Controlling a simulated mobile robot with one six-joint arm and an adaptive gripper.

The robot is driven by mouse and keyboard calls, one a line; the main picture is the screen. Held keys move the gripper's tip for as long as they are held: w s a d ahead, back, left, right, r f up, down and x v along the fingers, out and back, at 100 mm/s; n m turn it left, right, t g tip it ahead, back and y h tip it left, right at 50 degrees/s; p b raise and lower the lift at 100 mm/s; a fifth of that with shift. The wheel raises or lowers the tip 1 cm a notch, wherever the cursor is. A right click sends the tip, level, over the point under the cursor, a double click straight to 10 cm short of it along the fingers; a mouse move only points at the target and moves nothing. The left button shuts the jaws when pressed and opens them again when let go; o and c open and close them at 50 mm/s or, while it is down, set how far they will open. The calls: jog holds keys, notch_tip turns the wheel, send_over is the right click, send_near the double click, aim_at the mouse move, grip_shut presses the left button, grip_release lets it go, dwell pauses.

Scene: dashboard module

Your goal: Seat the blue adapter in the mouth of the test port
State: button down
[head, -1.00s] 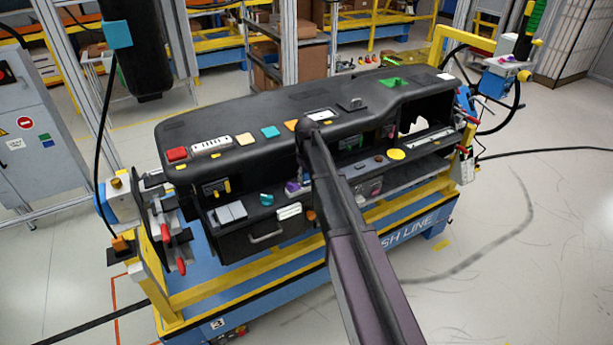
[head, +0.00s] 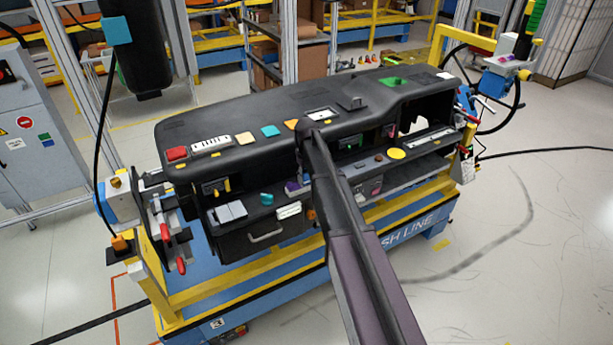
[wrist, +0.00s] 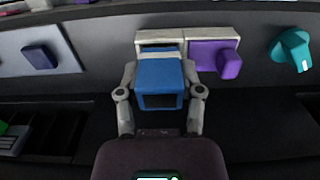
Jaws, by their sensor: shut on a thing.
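My gripper (wrist: 160,74) is shut on the blue adapter (wrist: 159,76), with one grey finger on each side of it. The adapter is a blue block with a dark recess in the face toward the wrist camera. Beyond it is a light grey port frame (wrist: 160,36), which I take for the test port. The adapter covers most of this frame; its upper part shows above the adapter. I cannot tell whether the adapter's far end is inside the mouth or just in front of it. In the head view my arm hides the adapter and most of the gripper.
Right of the port are a purple block (wrist: 229,64) on a purple plate and a teal knob (wrist: 292,50). A dark blue block (wrist: 40,57) sits on the left. A dark ledge lies below. The black dashboard module (head: 275,110) rests on a yellow and blue cart.

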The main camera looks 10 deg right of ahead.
jog(key=shift+f+b, duration=0.6)
jog(key=shift+f, duration=0.05)
jog(key=shift+c, duration=0.8)
grip_release()
jog(key=shift+r, duration=0.15)
